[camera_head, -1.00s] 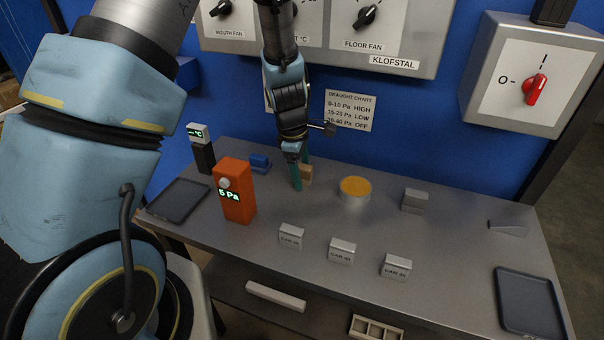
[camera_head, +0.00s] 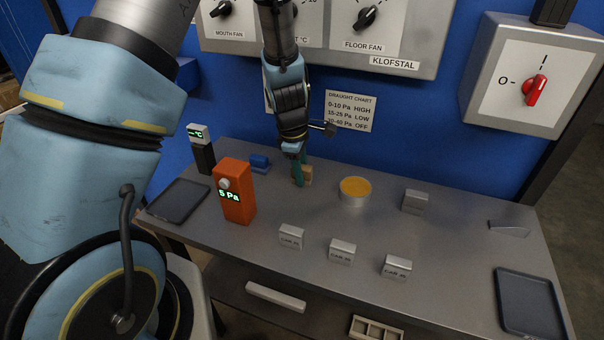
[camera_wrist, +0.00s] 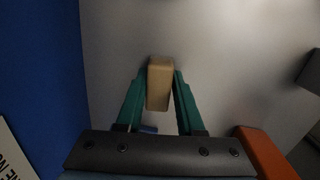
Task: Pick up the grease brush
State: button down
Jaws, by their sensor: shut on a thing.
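The grease brush (camera_head: 308,174) shows as a small tan block on the grey bench, near the blue wall. In the wrist view its tan, wood-coloured top (camera_wrist: 160,84) sits between the two green fingers. My gripper (camera_head: 300,183) points down at the bench and is shut on the brush, with one finger on each side. The green fingers hide part of the brush in the head view. No bristles can be made out. I cannot see a gap between the brush and the bench.
An orange pressure meter (camera_head: 235,191) stands left of my gripper, with a blue block (camera_head: 260,163) behind it. A round tin of yellow-orange grease (camera_head: 355,191) stands to the right. Several labelled grey blocks (camera_head: 341,250) line the front. Dark trays (camera_head: 178,200) lie at both ends.

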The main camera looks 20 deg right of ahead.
aim_at(305, 166)
jog(key=shift+s+a+r+b, duration=0.15)
jog(key=shift+r+b, duration=0.2)
jog(key=shift+r, duration=0.2)
notch_tip(305, 166, up, 6)
jog(key=shift+r, duration=0.15)
jog(key=s+a+b, duration=1.3)
jog(key=s, duration=0.1)
jog(key=shift+s+a+f+b, duration=0.15)
jog(key=shift+f+b, duration=0.1)
jog(key=shift+b, duration=0.1)
